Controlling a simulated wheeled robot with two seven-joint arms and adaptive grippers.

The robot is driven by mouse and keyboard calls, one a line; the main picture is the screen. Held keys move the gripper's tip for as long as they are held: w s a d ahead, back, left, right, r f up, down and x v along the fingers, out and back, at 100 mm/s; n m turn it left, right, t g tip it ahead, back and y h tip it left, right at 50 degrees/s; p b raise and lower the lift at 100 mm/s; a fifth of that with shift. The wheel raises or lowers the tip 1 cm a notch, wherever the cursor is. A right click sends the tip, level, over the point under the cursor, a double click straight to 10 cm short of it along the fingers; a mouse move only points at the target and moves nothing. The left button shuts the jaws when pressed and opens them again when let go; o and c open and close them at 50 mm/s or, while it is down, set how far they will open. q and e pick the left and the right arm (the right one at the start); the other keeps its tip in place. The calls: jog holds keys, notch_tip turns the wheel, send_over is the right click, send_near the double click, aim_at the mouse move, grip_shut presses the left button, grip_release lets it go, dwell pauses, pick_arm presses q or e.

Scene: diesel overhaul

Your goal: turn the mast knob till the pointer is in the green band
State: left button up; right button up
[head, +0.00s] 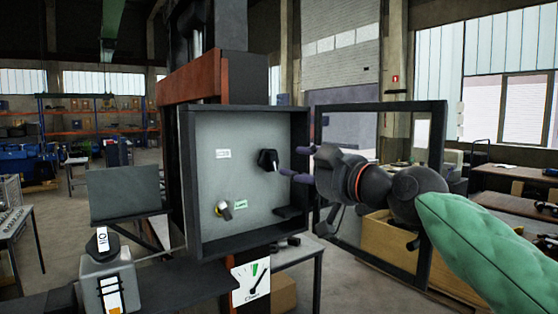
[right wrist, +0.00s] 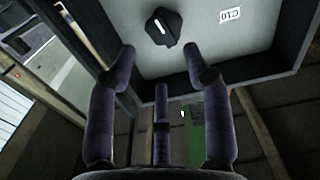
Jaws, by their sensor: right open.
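The black knob (head: 267,159) with a white mark is on the grey panel inside the open box (head: 247,113) on the mast. In the right wrist view the knob (right wrist: 160,27) lies just beyond and between my finger tips, apart from them. My right gripper (head: 299,163) is open and empty, its purple fingers reaching toward the knob from the right; it also shows in the right wrist view (right wrist: 160,62). A white card (head: 250,282) with a dark pointer and a green mark hangs below the box. I cannot tell whether this pointer is inside the green. My left gripper is not in view.
The box's framed door (head: 381,107) stands open at the right, behind my right gripper. A grey switch box (head: 108,278) stands at the lower left.

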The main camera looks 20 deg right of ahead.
aim_at(276, 162)
jog(key=p+x, duration=0.1)
jog(key=x, duration=0.7)
jog(key=shift+f, duration=0.15)
jog(key=shift+s, duration=0.1)
grip_shut()
